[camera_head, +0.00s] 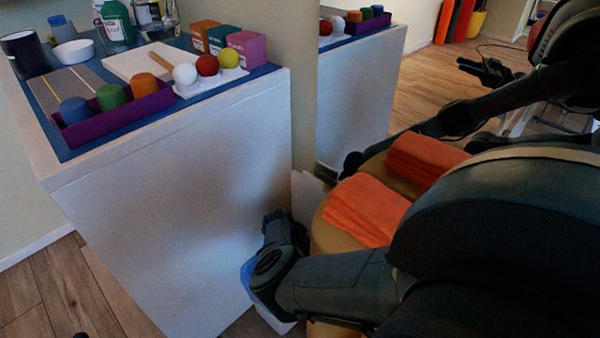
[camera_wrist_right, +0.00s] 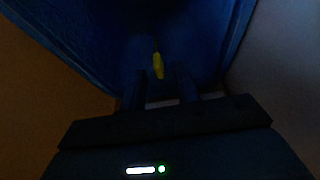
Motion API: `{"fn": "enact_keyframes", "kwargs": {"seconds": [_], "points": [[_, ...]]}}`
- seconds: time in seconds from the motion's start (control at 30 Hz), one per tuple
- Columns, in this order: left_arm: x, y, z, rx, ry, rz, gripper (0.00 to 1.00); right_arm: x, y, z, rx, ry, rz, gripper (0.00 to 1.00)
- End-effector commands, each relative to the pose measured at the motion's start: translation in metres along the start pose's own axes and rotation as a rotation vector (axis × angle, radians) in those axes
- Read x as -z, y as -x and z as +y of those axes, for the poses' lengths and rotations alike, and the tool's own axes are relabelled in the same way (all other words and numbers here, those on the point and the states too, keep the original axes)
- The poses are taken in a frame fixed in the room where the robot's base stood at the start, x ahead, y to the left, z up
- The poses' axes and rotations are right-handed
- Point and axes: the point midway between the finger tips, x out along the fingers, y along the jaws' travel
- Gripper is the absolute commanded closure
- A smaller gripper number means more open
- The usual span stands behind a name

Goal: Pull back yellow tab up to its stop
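The yellow tab (camera_wrist_right: 158,65) shows in the right wrist view as a small narrow strip against dark blue material (camera_wrist_right: 95,45). My right gripper (camera_wrist_right: 165,90) is open, with its two dark fingers apart. The tab is just beyond the fingertips, roughly in line with the gap, and I see no finger closed on it. In the head view my right arm reaches down beside the white cabinet, and its fingers are hidden. A bit of blue (camera_head: 250,272) shows below that wrist. My left gripper is not clearly in view.
The white cabinet (camera_head: 190,200) stands left of my right arm, with a purple tray (camera_head: 125,115), coloured balls and bottles on top. Orange towels (camera_head: 365,208) lie on a tan round seat (camera_head: 322,235) close to the arm. A mirror behind reflects the cabinet and my arms.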

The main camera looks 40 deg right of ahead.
Motion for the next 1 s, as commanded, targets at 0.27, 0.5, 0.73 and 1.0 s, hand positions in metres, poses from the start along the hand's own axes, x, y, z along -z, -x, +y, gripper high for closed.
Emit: {"fn": "enact_keyframes", "kwargs": {"seconds": [0.27,0.5,0.73,1.0], "points": [[0.0006,-0.0005,0.0011,-0.004,0.021,0.011,0.68,0.0004,-0.0058,-0.0001,0.000,-0.001,0.000,0.68],[0.0010,-0.0006,0.0010,-0.004,0.021,0.011,0.68,0.0004,-0.0056,0.0000,0.000,-0.001,0.000,0.75],[0.0009,-0.0006,0.0010,-0.004,0.020,0.011,0.68,0.0002,-0.0057,0.0001,0.000,0.000,0.000,0.94],[0.0007,-0.0006,0.0009,-0.004,0.020,0.010,0.68,0.0000,-0.0057,0.0001,0.000,0.000,0.000,1.00]]}}
